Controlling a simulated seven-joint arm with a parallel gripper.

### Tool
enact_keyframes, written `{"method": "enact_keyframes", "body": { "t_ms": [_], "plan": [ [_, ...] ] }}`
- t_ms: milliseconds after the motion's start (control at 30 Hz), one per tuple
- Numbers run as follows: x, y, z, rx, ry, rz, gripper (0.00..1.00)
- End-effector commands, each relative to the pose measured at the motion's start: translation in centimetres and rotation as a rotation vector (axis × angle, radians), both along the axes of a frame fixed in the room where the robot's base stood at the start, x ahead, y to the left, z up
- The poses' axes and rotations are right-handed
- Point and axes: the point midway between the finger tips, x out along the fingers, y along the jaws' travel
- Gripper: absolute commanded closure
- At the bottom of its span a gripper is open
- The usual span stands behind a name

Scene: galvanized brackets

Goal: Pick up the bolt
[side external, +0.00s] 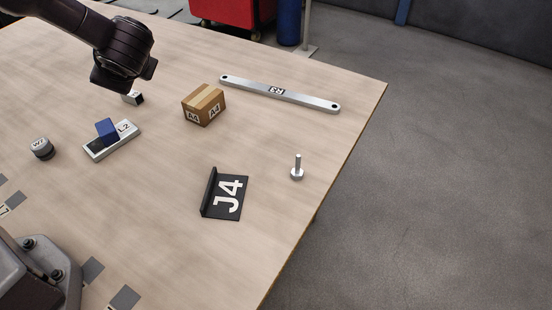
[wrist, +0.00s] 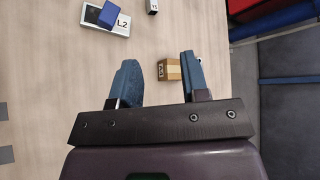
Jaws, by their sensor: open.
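The bolt (side external: 297,168) is silver and stands upright on its head, shank up, near the table's right edge in the side external view. It does not show in the wrist view. My gripper (side external: 122,82) is at the upper left of the side external view, above the table and well away from the bolt. In the wrist view its two blue fingers (wrist: 159,60) are apart, with nothing held between them.
A black angle bracket J4 (side external: 226,194) lies just left of the bolt. A cardboard box (side external: 204,104), a long silver bar (side external: 280,93), a plate L2 (side external: 98,149) bearing a blue block (side external: 107,128), a small block (side external: 133,97) and a round part (side external: 42,149) stand farther off.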

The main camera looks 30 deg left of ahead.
Motion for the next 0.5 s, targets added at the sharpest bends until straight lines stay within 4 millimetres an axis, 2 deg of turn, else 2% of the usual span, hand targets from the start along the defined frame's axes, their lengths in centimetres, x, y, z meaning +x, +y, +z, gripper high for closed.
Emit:
{"method": "enact_keyframes", "body": {
  "t_ms": [33, 100, 267, 367, 500],
  "plan": [
    [1.3, -1.5, -1.4, 0.095, 0.026, -0.091, 0.58],
    [3.0, -3.7, -3.1, 0.223, 0.042, -0.22, 0.58],
    [5.7, -10.0, -7.7, 0.505, 0.053, -0.54, 0.58],
    [6.2, -14.4, -11.3, 0.668, 0.044, -0.756, 0.58],
    [5.4, -20.0, -16.5, 0.853, 0.015, -1.036, 0.58]
  ]
}}
